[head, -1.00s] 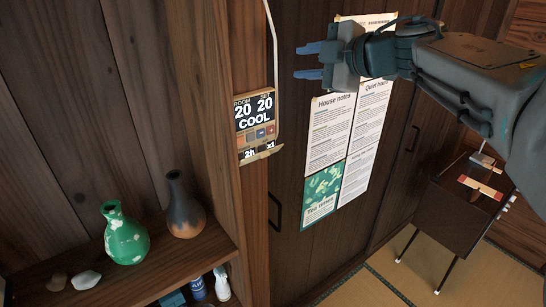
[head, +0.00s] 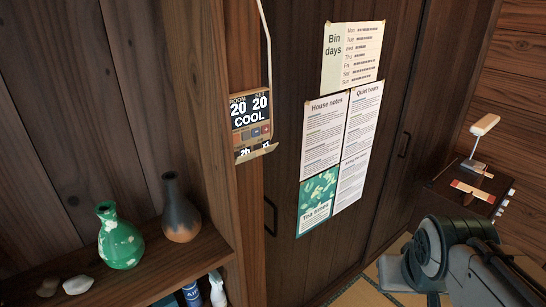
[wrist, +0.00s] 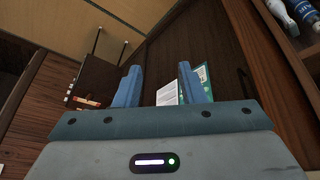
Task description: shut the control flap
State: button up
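The control panel (head: 250,114) hangs on the wooden post in the head view, with a dark display reading ROOM 20, 20 and COOL and small buttons below. Its control flap (head: 258,153) is a tan strip hinged down at the panel's bottom edge, sticking outward, so it stands open. My gripper (wrist: 160,70) shows in the wrist view with its two blue fingers apart and nothing between them. It is outside the head view, where only my arm shows at the lower right, well away from the panel. The panel is not visible in the wrist view.
A pale cable (head: 267,50) runs down to the panel. Left of the post, a shelf (head: 150,277) holds a green vase (head: 120,238), a dark vase (head: 180,208) and stones. Posters (head: 323,125) cover the dark door to the right. A small cabinet (head: 450,195) with a lamp stands further right.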

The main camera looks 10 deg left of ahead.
aim_at(245, 158)
jog(key=u, duration=0.55)
jog(key=k, duration=1.2)
jog(key=z, duration=0.1)
jog(key=i, duration=0.55)
jog(key=z, duration=0.6)
jog(key=i, duration=1.3)
jog(key=u, duration=0.7)
